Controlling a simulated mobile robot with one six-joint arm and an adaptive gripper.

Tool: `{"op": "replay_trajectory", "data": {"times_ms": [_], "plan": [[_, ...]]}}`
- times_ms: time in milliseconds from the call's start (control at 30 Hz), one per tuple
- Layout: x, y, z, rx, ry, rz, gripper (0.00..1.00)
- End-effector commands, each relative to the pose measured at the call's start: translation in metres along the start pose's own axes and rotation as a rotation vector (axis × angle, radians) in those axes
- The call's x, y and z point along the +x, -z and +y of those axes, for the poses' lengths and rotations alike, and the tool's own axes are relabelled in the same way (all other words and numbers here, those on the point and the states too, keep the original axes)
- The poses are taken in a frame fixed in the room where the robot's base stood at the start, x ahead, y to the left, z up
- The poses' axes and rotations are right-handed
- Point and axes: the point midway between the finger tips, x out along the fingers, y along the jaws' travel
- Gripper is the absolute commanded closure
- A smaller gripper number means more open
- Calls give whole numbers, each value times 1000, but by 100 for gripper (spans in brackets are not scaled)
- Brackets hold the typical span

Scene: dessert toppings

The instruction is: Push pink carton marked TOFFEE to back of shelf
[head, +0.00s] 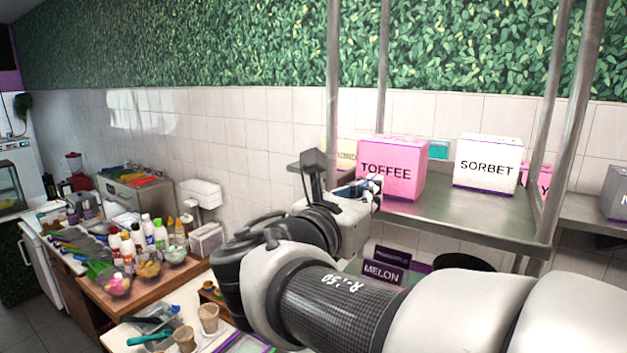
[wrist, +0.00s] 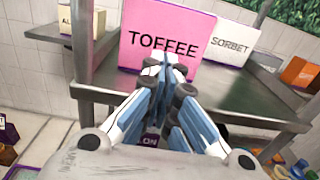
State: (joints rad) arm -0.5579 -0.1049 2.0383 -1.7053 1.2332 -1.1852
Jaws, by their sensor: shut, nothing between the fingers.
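The pink carton marked TOFFEE (head: 402,172) stands upright on the metal shelf (head: 462,222), at its left part. In the wrist view the TOFFEE carton (wrist: 160,30) fills the top middle, with its lettered face towards me. My gripper (wrist: 168,66) is shut and empty, its fingertips at the lower part of that face. I cannot tell whether they touch it. In the head view my gripper (head: 374,187) is at the carton's left front edge and partly hidden by my wrist.
A white carton marked SORBET (head: 486,164) stands right of the TOFFEE carton, with a gap between. Metal posts (head: 565,120) rise at the shelf corners. A dark MELON box (head: 383,270) is below the shelf. Bowls and bottles (head: 140,235) crowd the counter at left.

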Motion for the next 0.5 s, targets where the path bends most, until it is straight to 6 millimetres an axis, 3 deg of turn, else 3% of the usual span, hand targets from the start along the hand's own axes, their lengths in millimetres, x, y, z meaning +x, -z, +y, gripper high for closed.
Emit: {"op": "replay_trajectory", "data": {"times_ms": [200,500], "plan": [[26,0,0,0,2,1,100],[30,0,0,0,-1,1,100]]}}
